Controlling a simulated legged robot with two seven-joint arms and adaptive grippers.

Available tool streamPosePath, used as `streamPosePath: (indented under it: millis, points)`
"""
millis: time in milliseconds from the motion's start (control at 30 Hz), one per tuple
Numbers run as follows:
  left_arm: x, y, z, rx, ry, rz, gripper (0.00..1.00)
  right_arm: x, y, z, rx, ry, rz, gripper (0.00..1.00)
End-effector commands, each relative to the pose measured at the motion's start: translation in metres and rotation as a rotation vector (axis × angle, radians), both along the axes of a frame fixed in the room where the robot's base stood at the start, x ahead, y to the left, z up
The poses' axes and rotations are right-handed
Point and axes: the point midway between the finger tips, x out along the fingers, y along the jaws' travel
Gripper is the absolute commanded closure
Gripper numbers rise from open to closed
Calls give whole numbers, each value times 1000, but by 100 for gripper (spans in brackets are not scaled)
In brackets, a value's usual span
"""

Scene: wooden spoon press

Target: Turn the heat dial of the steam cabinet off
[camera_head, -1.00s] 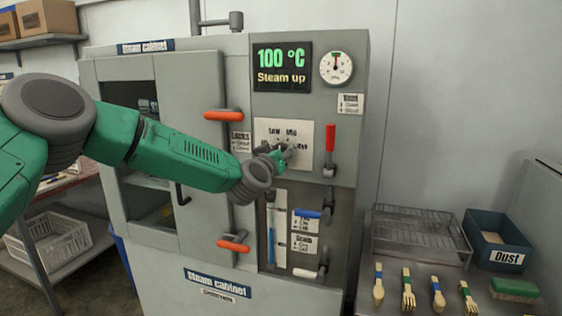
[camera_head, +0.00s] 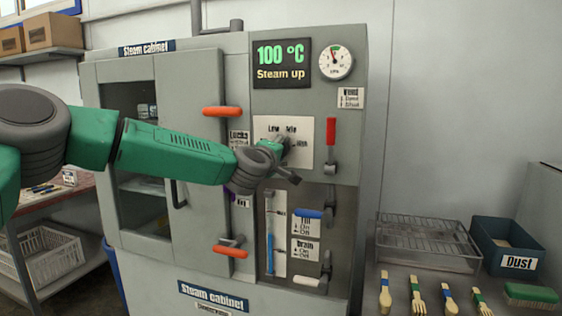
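The steam cabinet (camera_head: 170,259) stands in the middle, with its heat dial (camera_head: 284,142) on a white plate (camera_head: 302,152) marked Low, Mid and High. The dial is partly hidden by my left gripper. My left gripper (camera_head: 284,161) is just below and in front of the dial, its fingers apart, one towards the dial and one lower right. It looks open; whether it touches the dial cannot be told. The display (camera_head: 282,64) reads 100 °C, Steam up. My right gripper is not in view.
A red-handled lever (camera_head: 331,138) is right of the dial. Orange door handles (camera_head: 222,111) sit at left. Blue and white levers (camera_head: 308,213) are below. A wire rack tray (camera_head: 428,240), a Dust box (camera_head: 506,244) and wooden cutlery (camera_head: 418,300) lie at right.

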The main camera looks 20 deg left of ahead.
Motion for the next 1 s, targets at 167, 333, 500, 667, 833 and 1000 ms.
streamPosePath:
  millis: [167,333,500,667,833,1000]
  points:
    - [-1,-2,-14,-155,24,-6,89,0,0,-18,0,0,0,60]
    - [-1,-3,-13,-281,28,-7,89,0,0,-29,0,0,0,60]
    - [-1,-3,-12,-375,32,-5,89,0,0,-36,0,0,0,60]
    - [-1,-3,-11,-431,33,-5,89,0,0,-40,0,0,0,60]
    - [-1,-3,-10,-461,34,-5,89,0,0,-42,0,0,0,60]
    - [-1,-3,-10,-469,35,-3,89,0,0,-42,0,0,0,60]
